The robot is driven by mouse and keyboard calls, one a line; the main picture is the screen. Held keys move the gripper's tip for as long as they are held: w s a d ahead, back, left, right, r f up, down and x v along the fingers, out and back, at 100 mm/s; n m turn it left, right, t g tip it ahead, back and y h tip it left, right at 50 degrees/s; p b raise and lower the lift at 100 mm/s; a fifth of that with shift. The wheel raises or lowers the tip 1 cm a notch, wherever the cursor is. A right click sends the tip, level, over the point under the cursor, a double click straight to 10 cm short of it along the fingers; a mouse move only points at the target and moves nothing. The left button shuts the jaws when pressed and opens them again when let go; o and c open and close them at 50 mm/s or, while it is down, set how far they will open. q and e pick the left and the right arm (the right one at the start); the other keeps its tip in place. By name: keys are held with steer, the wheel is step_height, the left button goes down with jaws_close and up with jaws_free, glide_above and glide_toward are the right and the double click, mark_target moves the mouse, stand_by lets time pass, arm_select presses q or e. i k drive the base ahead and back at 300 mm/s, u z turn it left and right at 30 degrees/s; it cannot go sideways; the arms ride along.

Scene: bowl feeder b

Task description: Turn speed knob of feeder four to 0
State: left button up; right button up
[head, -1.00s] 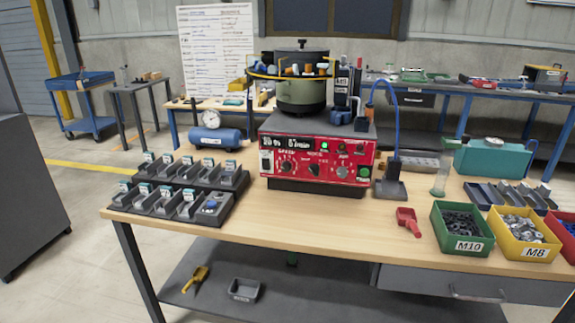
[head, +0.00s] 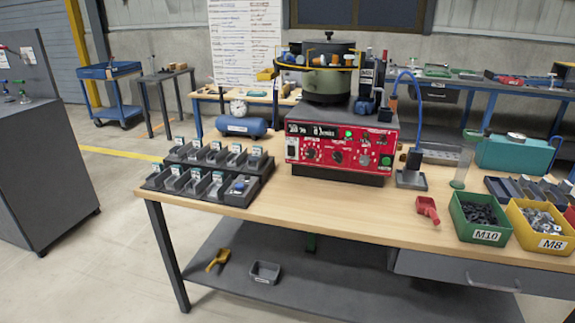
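The bowl feeder (head: 328,72) stands on a red control box (head: 340,147) on the wooden table. The box front has several dials, among them a black knob at the left (head: 311,154) and one in the middle (head: 337,157). A green light and a green button also show on it. The panel print is too small to read, so I cannot tell which knob is the speed knob of feeder four or where it points. Neither of my grippers is in view.
The table (head: 300,218) holds a rack of small dark bins (head: 215,175) at left, a blue air tank (head: 241,127), a red scoop (head: 427,209), a green M10 bin (head: 480,216) and a yellow M8 bin (head: 538,225). A grey cabinet (head: 45,160) stands at far left. Floor between is clear.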

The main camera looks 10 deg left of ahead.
mark_target(310, 153)
steer(key=u, duration=0.4)
steer(key=k, duration=1)
steer(key=u, duration=1.3)
steer(key=i, duration=1.3)
steer(key=z, duration=0.65)
steer(key=i, duration=0.95)
steer(key=z, duration=0.95)
